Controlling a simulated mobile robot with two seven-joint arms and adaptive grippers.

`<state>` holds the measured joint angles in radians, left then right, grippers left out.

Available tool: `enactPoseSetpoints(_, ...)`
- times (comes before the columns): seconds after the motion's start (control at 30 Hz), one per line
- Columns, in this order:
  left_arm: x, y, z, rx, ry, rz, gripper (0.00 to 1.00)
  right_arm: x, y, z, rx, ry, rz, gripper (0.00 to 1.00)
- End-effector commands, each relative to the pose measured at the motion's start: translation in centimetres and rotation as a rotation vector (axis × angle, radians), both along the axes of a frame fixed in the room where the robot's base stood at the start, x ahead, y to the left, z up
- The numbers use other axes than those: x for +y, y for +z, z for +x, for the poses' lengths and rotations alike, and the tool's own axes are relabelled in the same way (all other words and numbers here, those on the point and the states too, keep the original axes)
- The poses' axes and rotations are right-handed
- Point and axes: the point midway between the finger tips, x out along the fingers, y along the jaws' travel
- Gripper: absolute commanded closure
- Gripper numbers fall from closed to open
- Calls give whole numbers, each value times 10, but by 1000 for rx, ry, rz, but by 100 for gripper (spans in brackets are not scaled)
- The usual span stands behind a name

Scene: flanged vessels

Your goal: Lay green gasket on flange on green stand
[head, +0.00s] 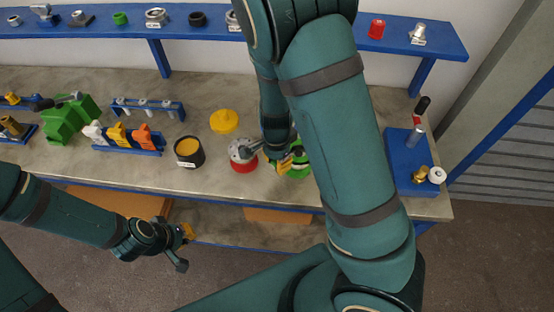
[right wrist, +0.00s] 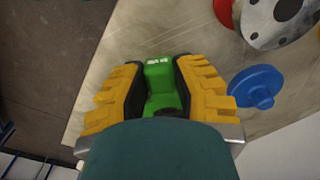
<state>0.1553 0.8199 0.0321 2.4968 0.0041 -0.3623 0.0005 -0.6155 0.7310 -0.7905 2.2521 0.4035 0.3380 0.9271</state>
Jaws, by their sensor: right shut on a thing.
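My right gripper (head: 282,163) is over the front middle of the bench, partly covered by my right arm. In the right wrist view its yellow fingers (right wrist: 160,88) are shut on a green piece (right wrist: 161,78) with a small white mark, seemingly the green gasket. Green also shows beside the fingers in the head view (head: 300,160); I cannot tell gasket from green stand there. No flange on a green stand can be made out clearly. My left gripper (head: 182,248) is in front of the bench edge, away from the parts; its finger opening is unclear.
A grey flanged vessel on a red base (head: 242,155) stands close left of my right gripper. A blue disc (right wrist: 255,87) lies to the right in the wrist view. A blue board (head: 404,160) is at the right end.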

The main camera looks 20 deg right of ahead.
Motion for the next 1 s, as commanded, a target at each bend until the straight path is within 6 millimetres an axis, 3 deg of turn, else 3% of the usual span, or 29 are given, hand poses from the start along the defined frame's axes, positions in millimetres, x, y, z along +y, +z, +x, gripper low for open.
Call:
enactPoseSetpoints(0.47, 0, -10, 0, 0, 0, 0, 100, 0, -14, 0, 1, -1, 0, 98)
enactPoseSetpoints(0.5, 0, -10, 0, 0, 0, 0, 100, 0, -14, 0, 0, -1, 0, 63)
enactPoseSetpoints(0.57, 0, -9, 0, 0, 0, 0, 100, 0, -13, 0, 0, -1, 0, 43)
enactPoseSetpoints(1.0, 0, -9, 0, 0, 0, 0, 100, 0, -6, 1, -2, 1, -1, 43)
